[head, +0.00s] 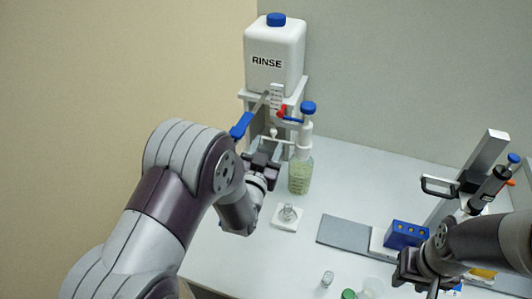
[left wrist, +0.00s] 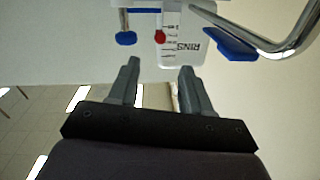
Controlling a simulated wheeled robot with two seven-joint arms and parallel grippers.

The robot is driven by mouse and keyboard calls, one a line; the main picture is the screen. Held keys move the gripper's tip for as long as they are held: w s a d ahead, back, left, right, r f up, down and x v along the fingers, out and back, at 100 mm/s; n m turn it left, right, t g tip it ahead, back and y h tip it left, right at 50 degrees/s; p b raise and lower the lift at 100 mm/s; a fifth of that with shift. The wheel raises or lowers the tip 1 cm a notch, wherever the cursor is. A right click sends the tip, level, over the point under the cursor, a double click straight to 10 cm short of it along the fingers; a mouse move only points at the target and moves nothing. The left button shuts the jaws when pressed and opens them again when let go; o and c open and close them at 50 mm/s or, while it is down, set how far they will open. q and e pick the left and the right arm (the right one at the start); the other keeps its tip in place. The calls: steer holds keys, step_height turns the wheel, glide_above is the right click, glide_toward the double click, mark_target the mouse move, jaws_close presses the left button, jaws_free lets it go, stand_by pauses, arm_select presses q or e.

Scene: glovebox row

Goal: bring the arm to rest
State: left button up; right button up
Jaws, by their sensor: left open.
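My left gripper (head: 264,160) is raised in front of the rinse stand. In the left wrist view its two fingers (left wrist: 160,72) are apart with nothing between them. Beyond them in that view are a red knob (left wrist: 160,37) and a blue lever handle (left wrist: 229,45). The lever handle also shows in the head view (head: 241,126), just above the left gripper, and appears apart from the fingers. My right gripper (head: 418,274) is low at the bottom right, over the bench front. Its fingers are dark and I cannot see whether they are parted.
A white RINSE jug (head: 274,62) stands on a white stand (head: 297,96). A glass bottle (head: 301,176) holds greenish liquid. A small vial (head: 288,212) is on a white pad. A grey mat (head: 344,233), a blue block (head: 406,234) and a pipette (head: 494,186) are at right.

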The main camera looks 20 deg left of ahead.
arm_select(q)
steer(key=shift+s, duration=0.5)
steer(key=shift+f, duration=0.1)
steer(key=s+f+g, duration=1)
steer(key=f+g, duration=0.1)
steer(key=s+r+n+g, duration=0.1)
steer(key=s+r+g, duration=0.4)
steer(key=s, duration=0.5)
steer(key=shift+a+r+g+h, duration=0.15)
steer(key=shift+r+g+h, duration=0.15)
steer(key=shift+r, duration=0.05)
steer(key=shift+s, duration=0.1)
